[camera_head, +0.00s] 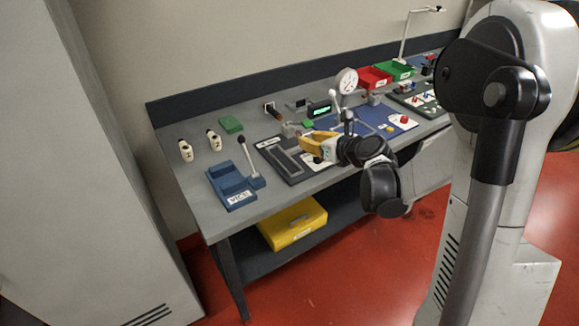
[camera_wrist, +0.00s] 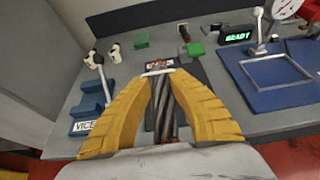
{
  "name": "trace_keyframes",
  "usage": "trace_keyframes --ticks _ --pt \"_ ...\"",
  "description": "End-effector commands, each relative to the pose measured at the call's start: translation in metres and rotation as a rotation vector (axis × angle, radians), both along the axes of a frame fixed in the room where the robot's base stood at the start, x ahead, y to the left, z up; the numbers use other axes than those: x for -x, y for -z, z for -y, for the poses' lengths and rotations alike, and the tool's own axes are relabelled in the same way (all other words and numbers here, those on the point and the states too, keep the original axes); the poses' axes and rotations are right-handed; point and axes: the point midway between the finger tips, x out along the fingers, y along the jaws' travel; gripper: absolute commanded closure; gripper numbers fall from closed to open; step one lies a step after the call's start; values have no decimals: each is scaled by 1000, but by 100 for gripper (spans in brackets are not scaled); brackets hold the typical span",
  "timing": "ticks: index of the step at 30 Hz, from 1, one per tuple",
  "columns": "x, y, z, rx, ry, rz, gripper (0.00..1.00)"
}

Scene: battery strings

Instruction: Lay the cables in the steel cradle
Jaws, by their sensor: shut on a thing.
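My gripper (camera_head: 308,143) is over the front middle of the bench, beside a dark board. In the wrist view its two yellow fingers (camera_wrist: 162,84) are closed around a dark twisted bundle, which looks like the cables (camera_wrist: 163,108). A pale band crosses the bundle's far end, with a small orange-and-white part beyond it. A grey rectangular frame on the dark board (camera_head: 268,146) may be the steel cradle; I cannot be sure. My gripper hides the right part of that board in the head view. I cannot tell whether the cables touch it.
A blue vice (camera_head: 232,187) with a lever stands at left, near two pale bottle-like things (camera_head: 186,150). A green block (camera_head: 231,124) lies behind. A blue mat (camera_head: 392,123), dial gauge (camera_head: 347,80), and red (camera_head: 374,78) and green bins (camera_head: 399,69) are to the right.

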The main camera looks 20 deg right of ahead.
Motion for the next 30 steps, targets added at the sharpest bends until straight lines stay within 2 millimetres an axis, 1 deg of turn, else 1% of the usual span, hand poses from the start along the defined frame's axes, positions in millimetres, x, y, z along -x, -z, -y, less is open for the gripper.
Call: trace_keyframes --ticks 1,4,6,8,11,18,21,25,28,30 --pt "-9 1 7 0 1 1 100" --pt "-22 7 17 -1 -1 2 100" --pt "-28 10 21 -1 -3 2 100" --pt "-33 14 21 -1 -5 2 100" --pt "-45 26 11 1 -8 3 100" --pt "-87 64 -31 1 -9 2 100" --pt "-101 75 -45 0 -8 3 100" --pt "-112 82 -55 0 -6 3 100" --pt "-115 85 -57 -1 -4 3 100" --pt "-115 91 -57 -1 -4 3 100"
